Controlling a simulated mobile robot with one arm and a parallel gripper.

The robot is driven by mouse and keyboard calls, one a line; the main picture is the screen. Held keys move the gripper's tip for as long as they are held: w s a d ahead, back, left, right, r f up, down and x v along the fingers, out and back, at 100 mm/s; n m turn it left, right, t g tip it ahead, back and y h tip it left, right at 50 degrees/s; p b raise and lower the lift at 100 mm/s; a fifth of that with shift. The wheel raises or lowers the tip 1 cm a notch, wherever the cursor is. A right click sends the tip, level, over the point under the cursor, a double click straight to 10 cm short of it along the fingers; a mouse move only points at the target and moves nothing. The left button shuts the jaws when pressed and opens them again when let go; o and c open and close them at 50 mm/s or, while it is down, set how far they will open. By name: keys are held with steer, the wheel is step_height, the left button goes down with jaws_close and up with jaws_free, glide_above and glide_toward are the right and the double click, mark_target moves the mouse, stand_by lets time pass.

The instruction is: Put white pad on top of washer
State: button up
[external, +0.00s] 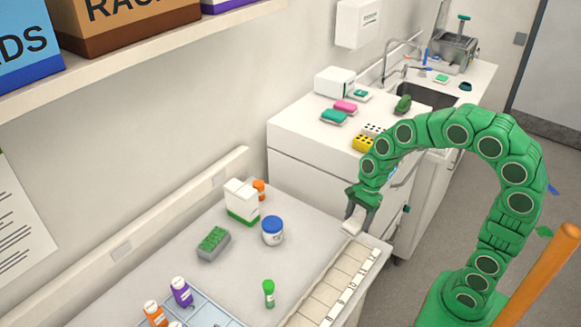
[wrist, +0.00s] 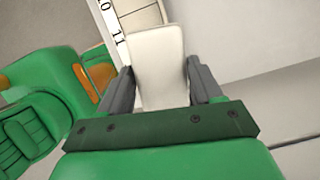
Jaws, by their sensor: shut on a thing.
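My gripper (external: 361,207) is shut on a white pad (external: 353,222), above the back right end of the bench by the numbered tray. In the wrist view, the flat pad (wrist: 157,55) sits between the two grey fingers and sticks out past them. A white cabinet-like unit (external: 310,165) stands beyond the bench, behind my gripper. It may be the washer; I cannot tell for sure. Sponges and racks stand on its top, and my arm hides part of its right side.
A long slotted tray (external: 346,283) runs along the bench's right edge. A blue-lidded jar (external: 272,231), a white-green box (external: 242,201) and a green-topped block (external: 213,243) stand left of it. On the unit are pink (external: 345,106) and green (external: 334,117) sponges and a yellow rack (external: 363,143).

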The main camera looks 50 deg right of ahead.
steer(key=shift+s+d+r, duration=0.1)
steer(key=shift+s+r, duration=0.25)
steer(key=shift+s, duration=0.4)
